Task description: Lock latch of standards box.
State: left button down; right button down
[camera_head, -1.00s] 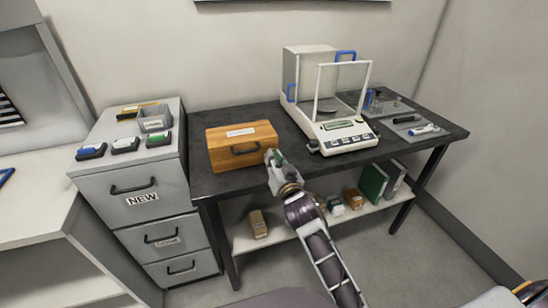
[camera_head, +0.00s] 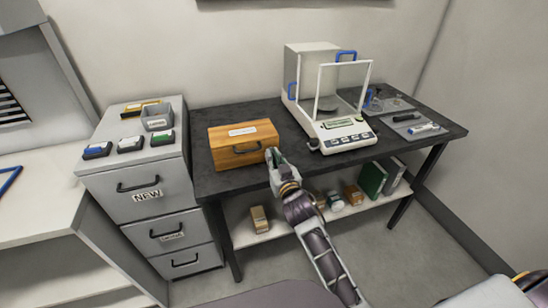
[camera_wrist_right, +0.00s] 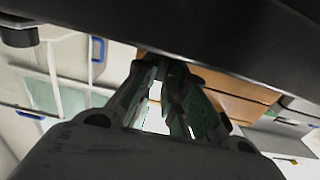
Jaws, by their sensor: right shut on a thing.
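The standards box (camera_head: 228,154) is a wooden case with a white label on its lid and a dark handle on its front. It sits closed on the dark table, left of the balance. My right gripper (camera_head: 272,157) is at the box's front right corner. In the right wrist view the gripper (camera_wrist_right: 170,75) has its fingers close together near the box's wooden side (camera_wrist_right: 225,88). It is shut on a small part there, which the fingers hide; I take it to be the latch. My left gripper is not in view.
A balance (camera_head: 340,132) with a glass draft shield stands right of the box on the dark table (camera_head: 290,177). A grey drawer cabinet (camera_head: 130,168) stands at the left with stamps and a tray on top. A lower shelf (camera_head: 245,232) holds small boxes and binders.

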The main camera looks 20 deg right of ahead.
dwell(0.5)
jog(key=c, duration=1.5)
grip_release()
jog(key=shift+s, duration=0.1)
jog(key=shift+s+d, duration=0.2)
jog(key=shift+s, duration=5.7)
